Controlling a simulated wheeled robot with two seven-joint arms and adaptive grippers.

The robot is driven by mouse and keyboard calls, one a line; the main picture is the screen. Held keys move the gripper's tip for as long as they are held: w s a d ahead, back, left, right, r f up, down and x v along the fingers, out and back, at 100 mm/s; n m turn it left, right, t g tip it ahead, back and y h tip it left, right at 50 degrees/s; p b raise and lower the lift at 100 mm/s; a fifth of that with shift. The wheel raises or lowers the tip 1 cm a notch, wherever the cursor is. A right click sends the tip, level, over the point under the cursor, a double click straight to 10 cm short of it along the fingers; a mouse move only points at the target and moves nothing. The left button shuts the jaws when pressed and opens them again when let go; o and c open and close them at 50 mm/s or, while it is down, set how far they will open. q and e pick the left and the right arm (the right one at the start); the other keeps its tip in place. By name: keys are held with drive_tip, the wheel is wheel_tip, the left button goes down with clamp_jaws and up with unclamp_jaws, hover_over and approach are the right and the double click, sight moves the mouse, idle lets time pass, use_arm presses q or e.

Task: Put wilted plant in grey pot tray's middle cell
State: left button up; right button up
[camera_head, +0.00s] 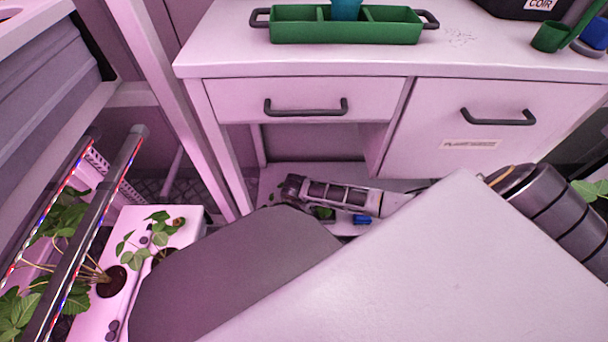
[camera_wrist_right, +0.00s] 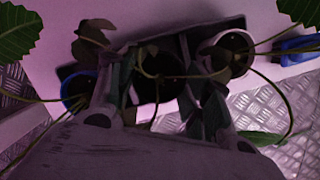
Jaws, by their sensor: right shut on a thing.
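In the right wrist view, my right gripper (camera_wrist_right: 155,88) is shut on the wilted plant (camera_wrist_right: 152,68), which has drooping brownish leaves and a dark pot. It is over the middle of a dark grey pot tray (camera_wrist_right: 243,22), between a blue-rimmed pot (camera_wrist_right: 78,92) at the left and a pale-rimmed pot (camera_wrist_right: 232,48) at the right. Stems and fingers cover much of the middle cell, so I cannot tell whether the pot rests on its floor. In the head view, my right arm reaches low under the desk; its fingertips are hidden. My left gripper is not in view.
A green three-part tray (camera_head: 290,30) with a teal cup (camera_head: 346,9) stands on the white desk (camera_head: 215,50). A blue item (camera_head: 362,219) lies on the low shelf, right of my wrist. A planter (camera_head: 190,220) with leafy plants and lit rails stand at the left.

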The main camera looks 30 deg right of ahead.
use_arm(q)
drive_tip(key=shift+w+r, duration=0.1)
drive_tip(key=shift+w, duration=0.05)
use_arm(e)
drive_tip(key=shift+f, duration=0.2)
drive_tip(key=o, duration=0.8)
drive_tip(key=shift+r, duration=0.15)
drive_tip(key=shift+p+v, duration=1.1)
drive_tip(key=shift+v, duration=0.85)
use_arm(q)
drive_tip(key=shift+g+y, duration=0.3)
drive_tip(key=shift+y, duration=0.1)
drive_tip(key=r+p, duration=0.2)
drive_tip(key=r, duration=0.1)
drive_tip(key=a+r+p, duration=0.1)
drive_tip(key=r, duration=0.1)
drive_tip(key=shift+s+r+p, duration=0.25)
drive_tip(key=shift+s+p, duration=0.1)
use_arm(e)
drive_tip(key=v, duration=0.8)
